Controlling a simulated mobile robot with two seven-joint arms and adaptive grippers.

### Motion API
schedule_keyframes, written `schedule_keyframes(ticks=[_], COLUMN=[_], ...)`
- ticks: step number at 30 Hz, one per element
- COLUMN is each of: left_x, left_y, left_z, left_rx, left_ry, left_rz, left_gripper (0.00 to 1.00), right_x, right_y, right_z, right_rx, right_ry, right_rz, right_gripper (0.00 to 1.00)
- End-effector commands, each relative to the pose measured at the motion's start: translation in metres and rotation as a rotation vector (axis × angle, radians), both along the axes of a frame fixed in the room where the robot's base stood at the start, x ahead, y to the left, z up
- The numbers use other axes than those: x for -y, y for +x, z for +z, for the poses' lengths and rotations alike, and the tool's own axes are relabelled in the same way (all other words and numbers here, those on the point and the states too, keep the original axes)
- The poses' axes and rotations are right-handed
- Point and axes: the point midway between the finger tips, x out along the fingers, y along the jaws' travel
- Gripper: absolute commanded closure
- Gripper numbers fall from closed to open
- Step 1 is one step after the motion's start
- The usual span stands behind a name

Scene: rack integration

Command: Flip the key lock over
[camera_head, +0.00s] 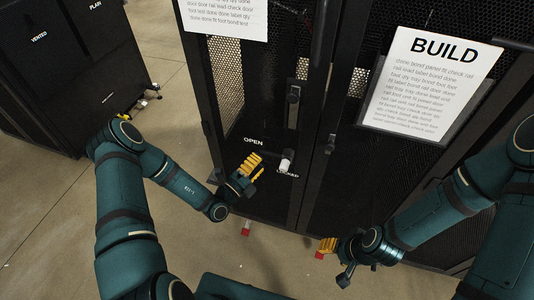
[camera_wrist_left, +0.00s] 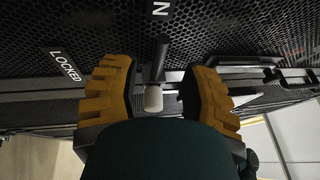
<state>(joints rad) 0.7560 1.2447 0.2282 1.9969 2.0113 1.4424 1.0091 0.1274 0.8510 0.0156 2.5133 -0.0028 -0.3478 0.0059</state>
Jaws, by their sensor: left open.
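The key lock (camera_head: 286,163) is a small lever with a white tip on the black rack door, between the printed words OPEN and LOCKED. In the head view its white tip is close to the word LOCKED. My left gripper (camera_head: 255,167) is open, with its yellow fingers just left of the lever. In the left wrist view the key lock (camera_wrist_left: 153,97) shows between the spread yellow fingers of my left gripper (camera_wrist_left: 156,92), touching neither as far as I can see. My right gripper (camera_head: 328,245) is low in front of the rack, away from the lock; its finger opening is unclear.
A BUILD sign (camera_head: 430,85) hangs on the right mesh door, and another printed sheet (camera_head: 225,14) is at the top left. A dark handle (camera_head: 293,93) stands above the lock. A black cabinet (camera_head: 80,80) stands at the left. Open floor (camera_head: 170,75) lies between it and the rack.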

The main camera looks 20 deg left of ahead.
Motion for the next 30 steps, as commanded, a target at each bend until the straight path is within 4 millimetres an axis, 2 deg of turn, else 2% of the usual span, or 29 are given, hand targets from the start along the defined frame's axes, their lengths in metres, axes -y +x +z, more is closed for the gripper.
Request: schedule_keyframes(ticks=[3, 9, 21, 22, 25, 26, 30], left_x=[0.009, 0.018, 0.02, 0.02, 0.02, 0.02, 0.02], left_y=[0.019, 0.038, 0.044, 0.044, 0.044, 0.044, 0.044], left_z=[0.004, 0.007, 0.009, 0.009, 0.009, 0.009, 0.009], left_rx=[0.004, 0.001, 0.0, 0.0, 0.0, 0.0, 0.0], left_ry=[0.001, 0.001, 0.001, 0.001, 0.001, 0.001, 0.001], left_rz=[-0.003, -0.001, -0.001, -0.001, -0.001, -0.001, -0.001], left_gripper=[0.56, 0.56, 0.56, 0.6, 0.95, 1.0, 1.0], right_x=[0.0, 0.0, 0.0, 0.0, 0.0, 0.0, 0.0], right_y=[0.001, 0.001, 0.001, 0.001, 0.001, 0.001, 0.001], right_z=[-0.003, -0.005, -0.005, -0.005, -0.005, -0.005, -0.005], right_rx=[0.002, 0.003, 0.004, 0.004, 0.003, 0.003, 0.003], right_ry=[0.0, 0.0, -0.001, 0.0, 0.0, 0.0, 0.0], right_rz=[-0.001, -0.001, 0.0, -0.001, -0.001, -0.001, -0.001], right_gripper=[0.46, 0.46, 0.46, 0.46, 0.46, 0.46, 0.46])
